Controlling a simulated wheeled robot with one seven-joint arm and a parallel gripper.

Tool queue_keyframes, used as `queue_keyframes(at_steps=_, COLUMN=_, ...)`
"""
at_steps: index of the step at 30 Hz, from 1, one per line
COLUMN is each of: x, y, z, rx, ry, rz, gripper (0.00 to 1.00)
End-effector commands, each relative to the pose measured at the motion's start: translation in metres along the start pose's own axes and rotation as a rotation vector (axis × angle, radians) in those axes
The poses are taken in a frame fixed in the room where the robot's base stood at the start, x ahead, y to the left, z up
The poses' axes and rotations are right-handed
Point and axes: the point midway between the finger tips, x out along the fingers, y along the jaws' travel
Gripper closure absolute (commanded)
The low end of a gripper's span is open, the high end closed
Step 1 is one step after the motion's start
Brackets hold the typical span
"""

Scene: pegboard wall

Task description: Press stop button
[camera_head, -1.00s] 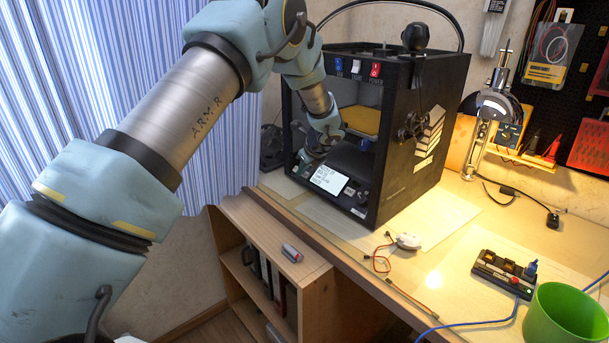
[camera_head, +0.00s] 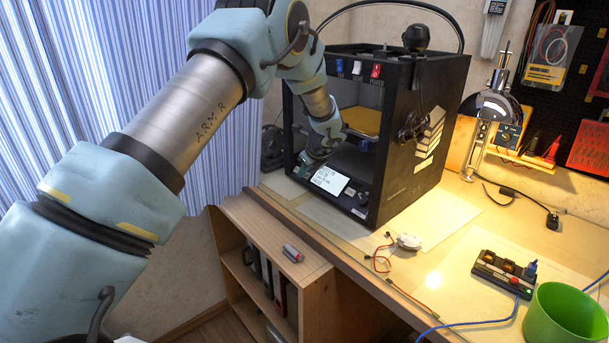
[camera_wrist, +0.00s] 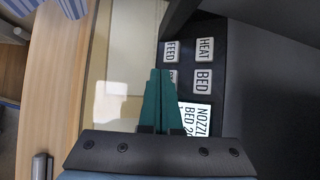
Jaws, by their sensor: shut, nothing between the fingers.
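The black 3D printer (camera_head: 400,165) stands on the table. Its front panel has a white screen (camera_head: 329,181), which also shows partly in the wrist view (camera_wrist: 199,119). The wrist view shows white keys marked FEED (camera_wrist: 171,51), HEAT (camera_wrist: 205,50) and BED (camera_wrist: 203,81). A fourth key (camera_wrist: 173,77) is partly behind my fingers and its label is not readable. No key readable as STOP shows. My gripper (camera_wrist: 160,72) is shut and empty, its green fingertips over or beside the fourth key; contact cannot be told. In the head view it is by the printer's lower left front.
The printer's top edge has blue, white and red switches (camera_head: 357,69). A wooden shelf unit (camera_head: 270,235) stands below at the left. A green bucket (camera_head: 563,315) and a black power strip (camera_head: 502,271) are at the right. A cable with a white disc (camera_head: 408,242) lies in front.

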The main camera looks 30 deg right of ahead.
Motion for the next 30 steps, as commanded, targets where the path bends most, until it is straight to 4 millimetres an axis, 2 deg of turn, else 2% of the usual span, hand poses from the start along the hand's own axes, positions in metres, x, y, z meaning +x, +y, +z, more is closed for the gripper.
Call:
queue_keyframes(at_steps=1, x=0.000, y=-0.006, z=-0.009, rx=0.007, ry=0.007, rz=-0.010, gripper=1.00)
queue_keyframes(at_steps=9, x=0.000, y=-0.007, z=-0.011, rx=0.009, ry=0.009, rz=-0.013, gripper=1.00)
queue_keyframes(at_steps=19, x=-0.002, y=-0.008, z=-0.010, rx=0.008, ry=0.008, rz=-0.014, gripper=1.00)
queue_keyframes(at_steps=30, x=-0.017, y=-0.003, z=-0.001, rx=0.007, ry=0.007, rz=-0.016, gripper=1.00)
